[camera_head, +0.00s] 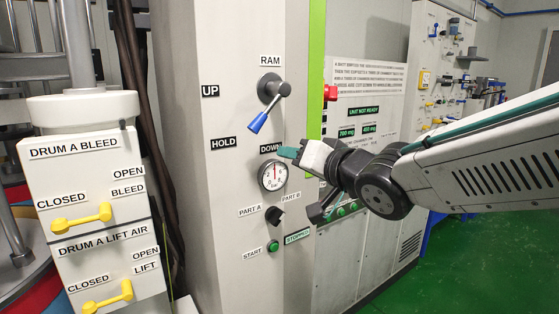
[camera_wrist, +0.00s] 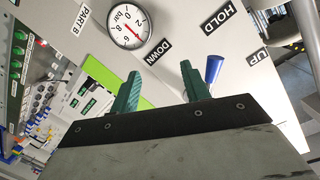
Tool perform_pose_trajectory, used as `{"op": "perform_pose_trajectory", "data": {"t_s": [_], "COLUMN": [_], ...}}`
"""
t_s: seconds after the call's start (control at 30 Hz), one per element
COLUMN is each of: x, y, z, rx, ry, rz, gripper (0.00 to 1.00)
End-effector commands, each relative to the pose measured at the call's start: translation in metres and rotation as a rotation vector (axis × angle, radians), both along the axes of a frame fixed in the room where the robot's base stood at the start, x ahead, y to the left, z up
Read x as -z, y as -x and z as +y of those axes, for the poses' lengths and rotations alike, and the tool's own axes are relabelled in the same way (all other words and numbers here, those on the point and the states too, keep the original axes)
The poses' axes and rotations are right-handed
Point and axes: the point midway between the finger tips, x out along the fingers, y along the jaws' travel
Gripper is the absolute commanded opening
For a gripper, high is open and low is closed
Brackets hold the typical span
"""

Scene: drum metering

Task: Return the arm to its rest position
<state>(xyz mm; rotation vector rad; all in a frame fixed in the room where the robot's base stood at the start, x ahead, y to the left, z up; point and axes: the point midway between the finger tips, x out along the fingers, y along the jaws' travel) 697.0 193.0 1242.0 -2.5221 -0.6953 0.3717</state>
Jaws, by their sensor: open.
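My gripper (camera_head: 290,153) reaches in from the right in the head view, in front of the panel near the DOWN label. In the wrist view my gripper (camera_wrist: 163,82) shows two green fingers spread apart with nothing between them. The ram lever (camera_head: 258,122) has a blue grip pointing down and slightly left, between the HOLD and DOWN labels. Its blue grip (camera_wrist: 213,68) shows in the wrist view just beyond the right finger, apparently outside the jaws; I cannot tell whether they touch.
A round pressure gauge (camera_head: 272,175) sits just below my gripper, with a black selector (camera_head: 274,215) and a green start button (camera_head: 273,246) lower down. The Drum A box with yellow handles (camera_head: 82,218) stands at left. Green floor (camera_head: 470,265) is open at lower right.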

Motion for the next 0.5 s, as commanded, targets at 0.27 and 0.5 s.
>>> {"op": "perform_pose_trajectory", "data": {"t_s": [0.27,0.5], "x": [0.100,0.146], "y": [0.048,0.166], "z": [-0.110,-0.187], "rx": [0.192,0.104], "ry": [0.564,0.842], "rz": [0.395,0.842], "gripper": [0.46,0.46]}}
